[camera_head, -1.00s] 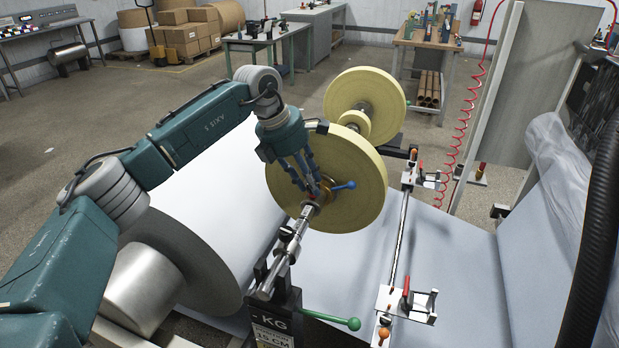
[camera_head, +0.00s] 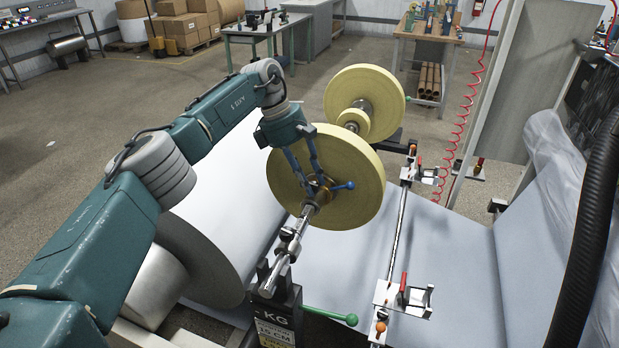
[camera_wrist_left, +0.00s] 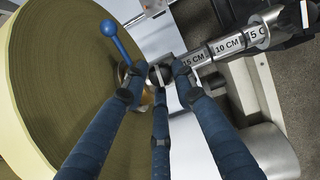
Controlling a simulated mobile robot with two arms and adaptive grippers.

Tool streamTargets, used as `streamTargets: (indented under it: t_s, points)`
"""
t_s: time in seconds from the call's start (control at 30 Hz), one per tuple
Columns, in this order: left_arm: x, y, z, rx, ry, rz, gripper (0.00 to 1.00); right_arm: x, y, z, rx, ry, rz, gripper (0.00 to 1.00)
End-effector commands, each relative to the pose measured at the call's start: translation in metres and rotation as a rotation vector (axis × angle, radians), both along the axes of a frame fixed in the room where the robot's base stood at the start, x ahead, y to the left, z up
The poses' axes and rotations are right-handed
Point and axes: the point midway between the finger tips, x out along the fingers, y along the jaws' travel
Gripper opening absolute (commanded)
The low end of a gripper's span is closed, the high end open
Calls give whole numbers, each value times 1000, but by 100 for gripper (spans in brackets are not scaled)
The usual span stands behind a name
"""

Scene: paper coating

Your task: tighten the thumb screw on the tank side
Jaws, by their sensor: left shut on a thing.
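A yellow tape roll (camera_head: 350,200) sits on a metal shaft (camera_head: 290,243), which also shows in the left wrist view (camera_wrist_left: 228,48) with centimetre marks. A brass-coloured collar (camera_head: 325,190) with a blue-ball lever (camera_head: 345,186) is at the roll's near face. The lever also shows in the left wrist view (camera_wrist_left: 109,28). My left gripper (camera_head: 313,188) reaches down to this collar. Its three blue fingers close around a small dark screw head (camera_wrist_left: 160,74) beside the shaft. The fingers hide most of it. My right gripper is in neither view.
A second yellow roll (camera_head: 365,95) stands behind. A large white paper roll (camera_head: 215,240) lies under my left arm. A green-ball lever (camera_head: 335,317) sticks out below the shaft. A rail (camera_head: 398,235) with red-handled clamps runs on the right, with a black hose (camera_head: 597,220) beyond.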

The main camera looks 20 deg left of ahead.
Motion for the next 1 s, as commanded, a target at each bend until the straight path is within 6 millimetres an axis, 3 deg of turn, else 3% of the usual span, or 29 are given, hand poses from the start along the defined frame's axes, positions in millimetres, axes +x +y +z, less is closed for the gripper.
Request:
streamTargets:
  t_s: [0.47,0.5,0.57,0.87,1.0]
  points:
    - [0,1,-1,3,1,-12,1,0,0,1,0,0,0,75]
    - [0,1,-1,3,1,-12,33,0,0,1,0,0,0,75]
    - [0,1,-1,3,1,-12,43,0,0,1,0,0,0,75]
    - [0,1,1,2,0,-12,43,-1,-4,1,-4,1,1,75]
    - [1,6,12,2,-3,-10,43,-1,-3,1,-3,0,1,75]
